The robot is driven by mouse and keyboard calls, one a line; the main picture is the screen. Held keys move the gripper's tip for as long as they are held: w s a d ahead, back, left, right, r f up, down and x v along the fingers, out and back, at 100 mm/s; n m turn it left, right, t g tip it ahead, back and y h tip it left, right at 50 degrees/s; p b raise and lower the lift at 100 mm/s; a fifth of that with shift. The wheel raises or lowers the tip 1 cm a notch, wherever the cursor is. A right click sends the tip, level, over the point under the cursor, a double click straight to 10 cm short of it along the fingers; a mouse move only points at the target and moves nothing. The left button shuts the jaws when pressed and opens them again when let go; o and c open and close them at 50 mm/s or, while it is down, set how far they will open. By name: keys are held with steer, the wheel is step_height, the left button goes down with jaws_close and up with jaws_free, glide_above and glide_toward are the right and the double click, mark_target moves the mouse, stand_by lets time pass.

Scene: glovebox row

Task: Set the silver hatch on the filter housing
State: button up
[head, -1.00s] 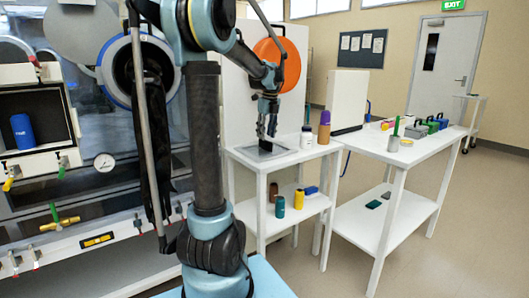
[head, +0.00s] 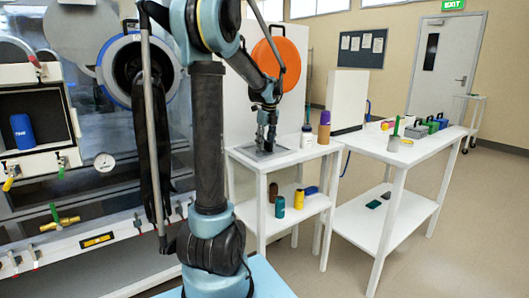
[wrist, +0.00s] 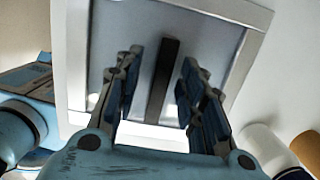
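The silver hatch (wrist: 212,75) appears in the wrist view as a flat grey plate with a dark bar handle (wrist: 162,80) standing across its middle. A paler frame surrounds the plate. In the head view the hatch (head: 246,149) lies flat on the small white table, partly hidden by my gripper (head: 266,148). My gripper points down over it. In the wrist view its fingers (wrist: 160,88) are apart, one on each side of the bar, with gaps showing. I cannot tell which object is the filter housing.
A white bottle (head: 307,138) and a purple-topped brown bottle (head: 324,128) stand close right of the hatch on the small table (head: 290,158). An orange round cover (head: 270,52) is behind my wrist. A longer white table (head: 425,148) with several small items stands at right.

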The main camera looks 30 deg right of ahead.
jaws_close()
step_height(320, 180, up, 10)
steer(key=shift+r, duration=0.15)
stand_by(0.7)
steer(key=c, duration=0.6)
jaws_free()
jaws_close()
